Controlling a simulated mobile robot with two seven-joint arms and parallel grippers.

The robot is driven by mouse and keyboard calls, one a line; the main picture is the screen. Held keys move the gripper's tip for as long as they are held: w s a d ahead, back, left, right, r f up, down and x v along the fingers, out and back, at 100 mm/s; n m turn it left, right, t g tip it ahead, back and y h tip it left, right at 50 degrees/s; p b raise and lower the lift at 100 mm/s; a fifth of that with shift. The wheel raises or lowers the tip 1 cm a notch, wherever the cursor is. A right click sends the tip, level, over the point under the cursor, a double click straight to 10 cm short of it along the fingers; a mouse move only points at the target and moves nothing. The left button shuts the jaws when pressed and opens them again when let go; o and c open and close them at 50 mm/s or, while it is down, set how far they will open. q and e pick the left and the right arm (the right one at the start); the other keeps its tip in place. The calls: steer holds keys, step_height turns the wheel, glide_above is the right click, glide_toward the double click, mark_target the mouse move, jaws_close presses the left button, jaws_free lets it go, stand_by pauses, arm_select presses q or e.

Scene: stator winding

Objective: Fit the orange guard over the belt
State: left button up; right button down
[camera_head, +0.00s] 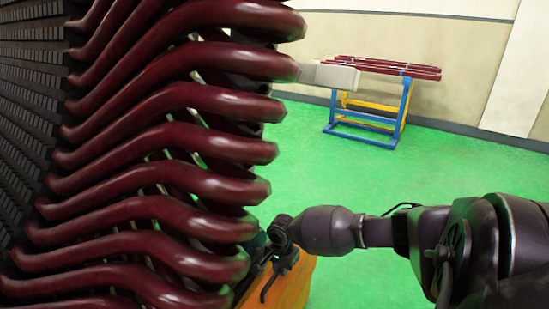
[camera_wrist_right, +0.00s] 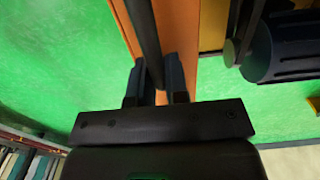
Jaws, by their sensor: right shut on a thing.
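The orange guard (camera_head: 295,285) shows at the bottom of the head view, partly hidden behind my right gripper and the dark red coils. In the right wrist view its orange face (camera_wrist_right: 185,30) runs up the picture behind a dark bar-like handle (camera_wrist_right: 146,38). My right gripper (camera_wrist_right: 155,78) has its two fingers on either side of this dark bar and is shut on it. In the head view my right gripper (camera_head: 272,262) is beside the lowest coils. I cannot make out the belt. My left gripper is not in view.
The stator's dark red coil ends (camera_head: 170,185) fill the left and stand close to my right gripper. A dark blue cylindrical part (camera_wrist_right: 288,48) lies right of the orange face in the wrist view. A blue rack (camera_head: 375,125) stands far back; green floor (camera_head: 360,180) is clear.

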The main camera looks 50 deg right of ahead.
mark_target(271, 274)
steer(key=shift+w+f+b, duration=0.15)
steer(key=shift+f+b, duration=0.35)
steer(key=shift+f, duration=0.15)
steer(key=shift+w+f+b, duration=0.15)
steer(key=shift+f+b, duration=0.35)
steer(key=shift+f, duration=0.15)
steer(key=shift+w+f+b, duration=0.3)
steer(key=shift+f+b, duration=0.3)
steer(key=shift+f, duration=0.05)
steer(key=shift+w+f+b, duration=0.25)
steer(key=shift+f+b, duration=0.3)
steer(key=shift+f, duration=0.05)
steer(key=shift+w+a+f+b, duration=0.15)
steer(key=shift+w+f+b, duration=0.8)
steer(key=shift+w+b, duration=0.25)
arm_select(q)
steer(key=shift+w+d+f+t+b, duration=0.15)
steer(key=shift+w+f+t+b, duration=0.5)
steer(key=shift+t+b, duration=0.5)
arm_select(e)
steer(key=w+a, duration=0.1)
steer(key=w, duration=1)
steer(key=shift+w, duration=0.3)
